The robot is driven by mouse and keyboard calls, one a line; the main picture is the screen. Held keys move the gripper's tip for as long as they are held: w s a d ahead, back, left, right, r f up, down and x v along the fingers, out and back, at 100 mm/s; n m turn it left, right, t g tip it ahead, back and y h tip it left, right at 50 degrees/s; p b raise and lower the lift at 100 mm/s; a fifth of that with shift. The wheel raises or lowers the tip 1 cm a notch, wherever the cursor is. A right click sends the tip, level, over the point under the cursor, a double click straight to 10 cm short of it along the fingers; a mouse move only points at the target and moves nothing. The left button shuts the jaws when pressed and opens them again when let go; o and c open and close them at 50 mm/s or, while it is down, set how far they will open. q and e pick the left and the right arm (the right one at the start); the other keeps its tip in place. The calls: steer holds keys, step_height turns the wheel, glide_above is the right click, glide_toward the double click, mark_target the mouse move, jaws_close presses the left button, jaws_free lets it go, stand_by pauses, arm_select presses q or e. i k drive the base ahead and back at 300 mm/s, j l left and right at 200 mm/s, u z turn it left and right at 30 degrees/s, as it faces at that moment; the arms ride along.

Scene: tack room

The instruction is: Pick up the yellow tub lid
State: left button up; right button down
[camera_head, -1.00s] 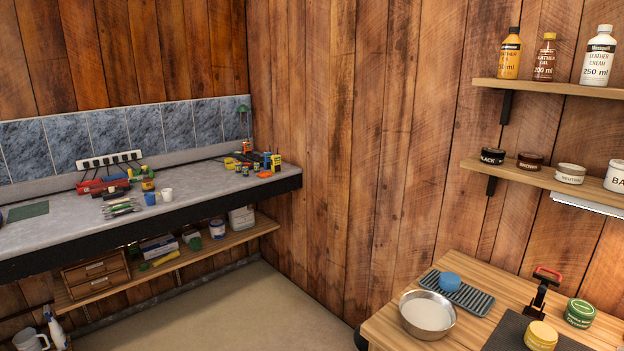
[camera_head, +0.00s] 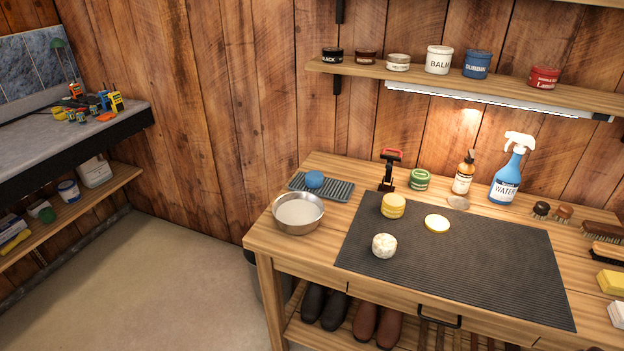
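A yellow tub (camera_head: 393,206) stands just left of the lid, near the mat's back edge. A pale mottled round thing (camera_head: 384,246) sits on the mat in front of them. Neither of my grippers is in view.
A metal bowl (camera_head: 299,213) and a ribbed tray (camera_head: 336,189) with a blue sponge (camera_head: 314,179) are at the bench's left. Brushes (camera_head: 602,230) are at right.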

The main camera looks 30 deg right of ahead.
mark_target(438, 224)
steer(key=z, duration=1.4)
